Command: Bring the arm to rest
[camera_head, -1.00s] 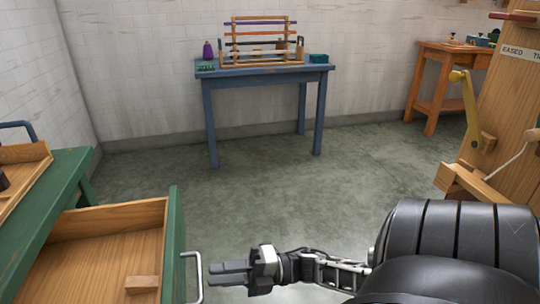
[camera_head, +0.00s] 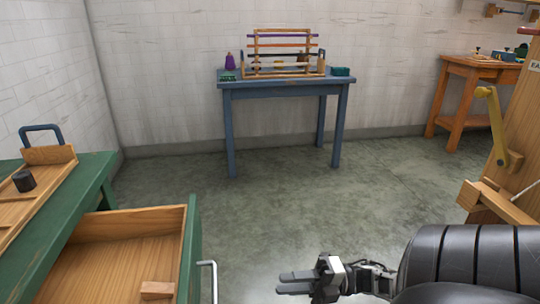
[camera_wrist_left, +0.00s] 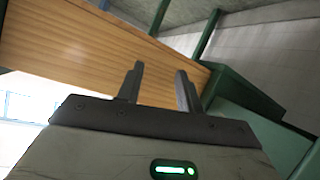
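My right gripper (camera_head: 296,283) shows low in the middle of the head view, in front of my dark right arm. Its two fingers point left with a narrow gap between them, and nothing is between them. It is to the right of the open drawer's handle (camera_head: 209,281), apart from it. My left gripper (camera_wrist_left: 162,85) shows in the left wrist view with its two fingers apart and nothing between them. A wooden surface and green furniture parts lie beyond its fingers. My left arm does not show in the head view.
The green bench (camera_head: 80,211) at left has an open drawer (camera_head: 120,222) holding a small wooden block (camera_head: 157,290). A wooden tray (camera_head: 45,190) is on the bench. A blue table (camera_head: 285,88) bears a rack (camera_head: 283,52). A wooden machine with a yellow crank (camera_head: 493,125) stands right. The middle floor is clear.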

